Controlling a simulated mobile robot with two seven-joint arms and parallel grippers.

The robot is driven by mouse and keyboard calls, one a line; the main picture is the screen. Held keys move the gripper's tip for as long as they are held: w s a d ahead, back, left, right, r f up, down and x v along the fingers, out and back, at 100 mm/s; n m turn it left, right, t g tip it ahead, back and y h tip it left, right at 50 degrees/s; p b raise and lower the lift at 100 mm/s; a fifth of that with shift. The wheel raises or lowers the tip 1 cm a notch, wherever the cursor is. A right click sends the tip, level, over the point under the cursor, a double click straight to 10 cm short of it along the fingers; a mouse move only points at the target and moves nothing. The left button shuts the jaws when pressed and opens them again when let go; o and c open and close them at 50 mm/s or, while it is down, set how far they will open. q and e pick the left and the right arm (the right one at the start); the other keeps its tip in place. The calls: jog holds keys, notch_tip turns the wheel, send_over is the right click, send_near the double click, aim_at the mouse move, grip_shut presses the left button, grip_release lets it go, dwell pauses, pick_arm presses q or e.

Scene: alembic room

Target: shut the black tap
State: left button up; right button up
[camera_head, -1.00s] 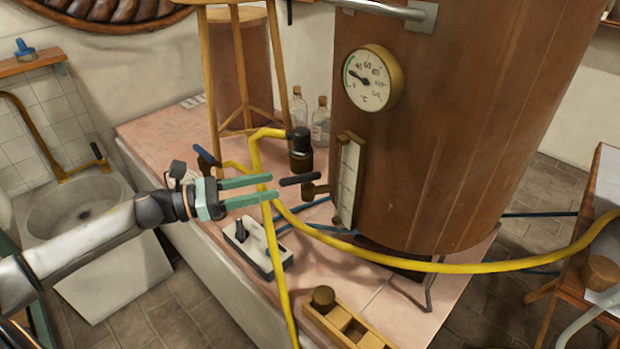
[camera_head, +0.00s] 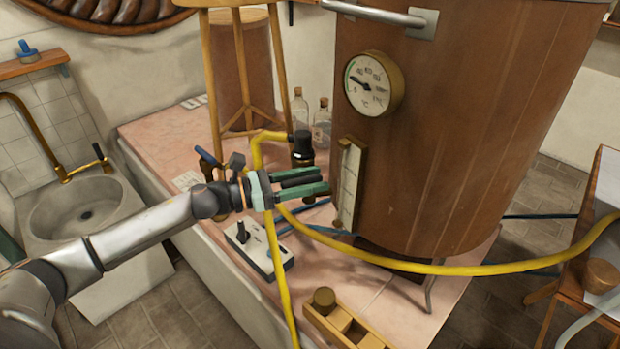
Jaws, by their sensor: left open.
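The black tap (camera_head: 300,181) sticks out low on the left side of the big copper vessel (camera_head: 450,120), beside the white level gauge. Only its black lever handle shows; its brass body is mostly hidden. My left gripper (camera_head: 323,180) is open, with its two green fingers pointing right. The handle shows between the fingers, one on its upper side and one on its lower side. I cannot tell whether either finger touches it. My right gripper is not in view.
A white switch box (camera_head: 258,250) and a wooden box (camera_head: 345,325) lie on the pink top. A blue-handled tap (camera_head: 207,157) is left of the gripper.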

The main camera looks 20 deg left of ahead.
pick_arm(q)
jog(key=shift+c, duration=0.4)
grip_shut()
